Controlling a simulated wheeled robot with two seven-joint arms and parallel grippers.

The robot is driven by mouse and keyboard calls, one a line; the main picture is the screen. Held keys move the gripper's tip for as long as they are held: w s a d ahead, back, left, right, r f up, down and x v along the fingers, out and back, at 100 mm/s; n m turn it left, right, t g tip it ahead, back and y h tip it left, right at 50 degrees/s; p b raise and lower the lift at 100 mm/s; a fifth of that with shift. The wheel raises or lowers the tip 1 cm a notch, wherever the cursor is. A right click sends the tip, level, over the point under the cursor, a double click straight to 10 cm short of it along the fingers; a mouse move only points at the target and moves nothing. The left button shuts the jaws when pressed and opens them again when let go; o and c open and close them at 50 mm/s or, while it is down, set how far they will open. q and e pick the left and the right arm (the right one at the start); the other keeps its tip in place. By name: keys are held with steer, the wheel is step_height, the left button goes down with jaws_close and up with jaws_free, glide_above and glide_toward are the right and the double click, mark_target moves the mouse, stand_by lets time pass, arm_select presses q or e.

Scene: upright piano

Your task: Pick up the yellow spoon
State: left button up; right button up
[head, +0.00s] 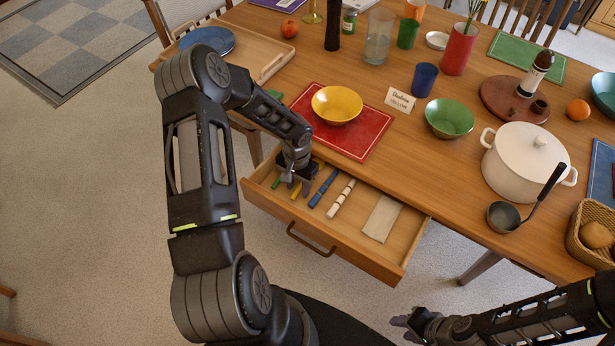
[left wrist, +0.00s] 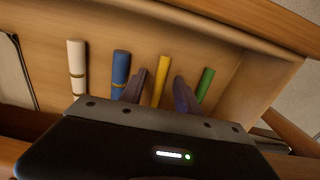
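The open drawer (head: 405,246) holds a row of slim coloured pieces. The yellow one (head: 296,191), presumably the spoon, shows only as a straight handle-like strip; its far part is hidden by my left gripper. My left gripper (head: 290,182) points down into the drawer's left part. In the left wrist view the yellow strip (left wrist: 160,67) shows between the two open fingers (left wrist: 159,90), with a gap on each side. I cannot tell how high the fingertips are above it. My right gripper (head: 403,326) is at the bottom edge, away from the table.
A green piece (left wrist: 205,84) lies close beside one finger, and a blue piece (left wrist: 120,72) close beside the other. A white piece (left wrist: 77,66) and a beige cloth (head: 382,218) lie further right in the drawer in the head view. The tabletop above holds a yellow bowl (head: 337,103).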

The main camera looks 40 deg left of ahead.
arm_select(q)
steer(key=shift+c, duration=0.2)
jaws_close()
stand_by(0.6)
steer(key=shift+r, duration=0.65)
step_height(320, 180, up, 2)
steer(key=shift+r+b, duration=0.1)
steer(key=shift+b, duration=0.35)
steer(key=d+b, duration=0.2)
steer(key=d, duration=0.6)
steer(key=d+b, duration=0.3)
steer(key=d, duration=0.5)
steer(key=shift+w+d, duration=0.2)
steer(key=shift+d, duration=0.15)
steer(key=shift+d+b, duration=0.35)
steer(key=shift+d, duration=0.3)
